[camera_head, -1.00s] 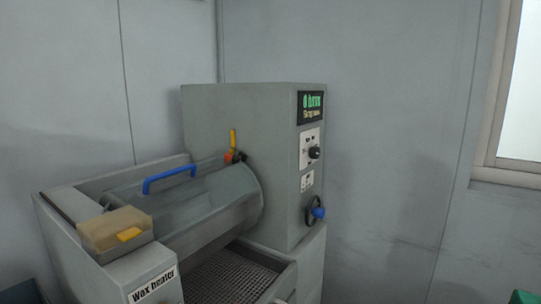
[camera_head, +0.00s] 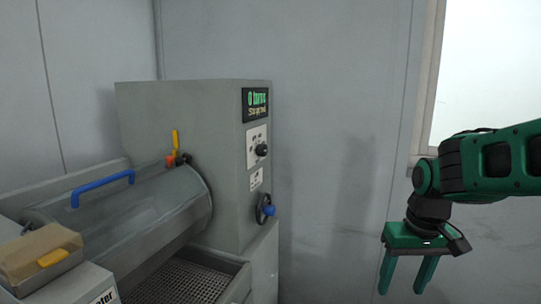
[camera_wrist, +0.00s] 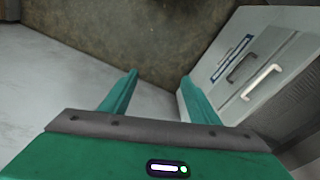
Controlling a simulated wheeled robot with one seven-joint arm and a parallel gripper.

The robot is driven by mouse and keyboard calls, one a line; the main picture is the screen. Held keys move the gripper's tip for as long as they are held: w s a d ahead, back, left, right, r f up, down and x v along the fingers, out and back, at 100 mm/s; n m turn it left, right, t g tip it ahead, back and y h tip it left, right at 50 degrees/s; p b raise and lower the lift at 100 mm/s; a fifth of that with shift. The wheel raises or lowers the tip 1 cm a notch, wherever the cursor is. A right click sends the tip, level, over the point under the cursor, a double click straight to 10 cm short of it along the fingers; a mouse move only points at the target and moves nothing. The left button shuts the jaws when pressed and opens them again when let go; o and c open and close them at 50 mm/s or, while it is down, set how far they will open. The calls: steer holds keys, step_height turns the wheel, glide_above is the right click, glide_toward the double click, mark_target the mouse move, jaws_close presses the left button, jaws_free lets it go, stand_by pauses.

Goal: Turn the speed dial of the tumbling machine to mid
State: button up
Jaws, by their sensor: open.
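The tumbling machine (camera_head: 190,150) is a grey box with a drum (camera_head: 140,220) on its left side. On its right face is a small black dial (camera_head: 262,150) on a white label plate, below a dark display with green text. Where the dial points is too small to tell. My gripper (camera_head: 403,288) is at the lower right in the head view, green, pointing down, open and empty. It is well to the right of the machine and lower than the dial. In the wrist view, my gripper (camera_wrist: 158,80) shows its two fingers apart with nothing between them.
A blue-knobbed handwheel (camera_head: 265,208) sits below the dial. A blue handle (camera_head: 102,185) is on the drum, with a yellow lever (camera_head: 175,138) behind. The wrist view shows a grey cabinet (camera_wrist: 235,75) with handles at right. Space between machine and gripper looks clear.

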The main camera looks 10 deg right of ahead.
steer(key=w+a+r+n+t+y, duration=0.1)
steer(key=w+a+n, duration=0.15)
steer(key=w, duration=0.85)
steer(key=w+a+n+t+y, duration=0.15)
steer(key=w+n, duration=0.25)
steer(key=w, duration=0.6)
steer(key=n+t+y, duration=0.6)
steer(key=n+y, duration=0.5)
steer(key=y, duration=0.2)
glide_toward(266, 151)
steer(key=shift+m+h, duration=0.25)
steer(key=shift+m, duration=0.1)
steer(key=x, duration=0.8)
steer(key=shift+w+a+r, duration=0.1)
steer(key=shift+w+a, duration=0.2)
steer(key=shift+c, duration=0.2)
steer(key=c, duration=1)
steer(key=shift+d, duration=0.3)
steer(key=shift+a, duration=0.2)
